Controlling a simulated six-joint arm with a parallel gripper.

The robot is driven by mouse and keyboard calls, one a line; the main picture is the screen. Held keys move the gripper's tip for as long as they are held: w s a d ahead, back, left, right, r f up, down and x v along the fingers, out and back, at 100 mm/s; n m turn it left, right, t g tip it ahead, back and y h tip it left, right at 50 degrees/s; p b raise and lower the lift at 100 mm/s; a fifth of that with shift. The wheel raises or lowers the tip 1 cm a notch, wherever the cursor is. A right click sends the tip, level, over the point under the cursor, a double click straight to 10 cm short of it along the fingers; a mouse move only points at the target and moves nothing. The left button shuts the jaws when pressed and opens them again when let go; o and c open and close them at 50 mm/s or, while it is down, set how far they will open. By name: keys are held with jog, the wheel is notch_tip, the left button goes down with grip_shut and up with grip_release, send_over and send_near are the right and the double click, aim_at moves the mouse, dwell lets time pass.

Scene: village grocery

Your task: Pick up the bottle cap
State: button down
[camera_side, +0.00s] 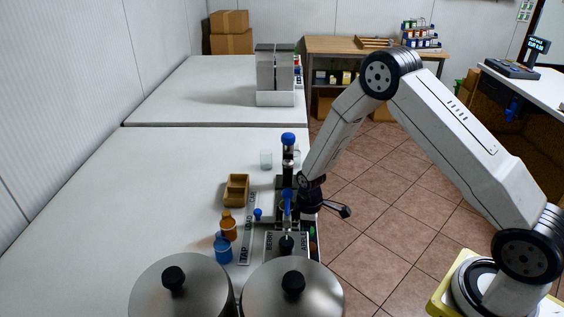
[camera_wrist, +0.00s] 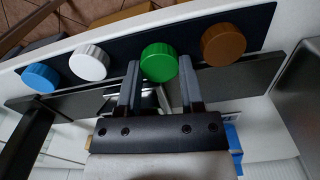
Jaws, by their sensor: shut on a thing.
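In the wrist view my gripper (camera_wrist: 158,68) has one finger on each side of a green bottle cap (camera_wrist: 159,60) and is shut on it. The cap is round with a ribbed edge, and it is at the dark strip (camera_wrist: 121,50). I cannot tell whether it still touches the strip. A blue cap (camera_wrist: 39,78) and a white cap (camera_wrist: 88,62) sit to its left, and a brown cap (camera_wrist: 223,45) to its right. In the side view the end of my arm is low at the table's right edge, and its fingers are hard to make out.
A dark upright device with a blue knob (camera_side: 288,138) stands close to my gripper. A wooden box (camera_side: 236,190), a brown bottle (camera_side: 228,227) and a blue bottle (camera_side: 222,249) stand left of it. Two lidded steel pots fill the front. The table's left side is clear.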

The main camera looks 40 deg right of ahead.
jog(key=shift+r, duration=0.6)
jog(key=s+r, duration=1.1)
jog(key=s, duration=0.3)
jog(key=shift+a+r, duration=0.2)
jog(key=shift+a, duration=0.25)
jog(key=shift+w, duration=0.1)
jog(key=shift+m, duration=0.5)
jog(key=w+r, duration=0.1)
jog(key=w, duration=0.6)
jog(key=w+r, duration=0.1)
jog(key=w, duration=0.6)
jog(key=w+r, duration=0.2)
jog(key=w, duration=0.5)
jog(key=shift+a, duration=0.2)
jog(key=shift+f, duration=0.3)
jog(key=shift+f, duration=2.3)
